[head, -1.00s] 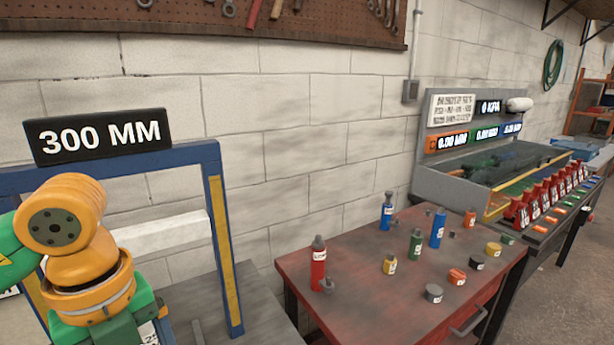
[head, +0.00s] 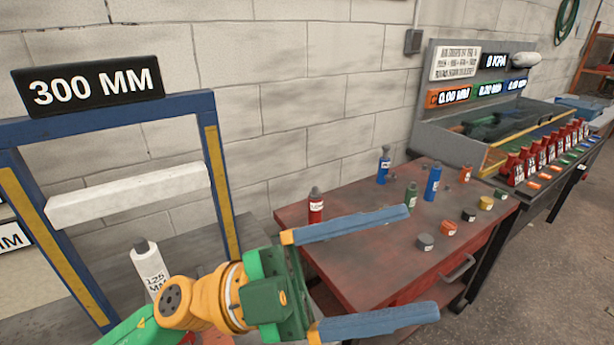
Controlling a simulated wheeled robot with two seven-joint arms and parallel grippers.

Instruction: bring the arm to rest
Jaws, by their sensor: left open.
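My left arm comes in from the lower left in the head view, with green and orange links. Its gripper (head: 385,268) has two long blue fingers spread wide apart, with nothing between them. The fingers point right, in front of the red table (head: 350,262), and the upper finger covers part of the tabletop. I cannot tell whether it touches the table. My right gripper does not show.
A blue frame (head: 219,180) with a 300 MM sign (head: 90,87) and a white bar (head: 130,196) stands left. A white cylinder (head: 150,265) is beside my arm. Bottles, including a red one (head: 316,208), stand on the table. A bench with displays (head: 440,110) stands right.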

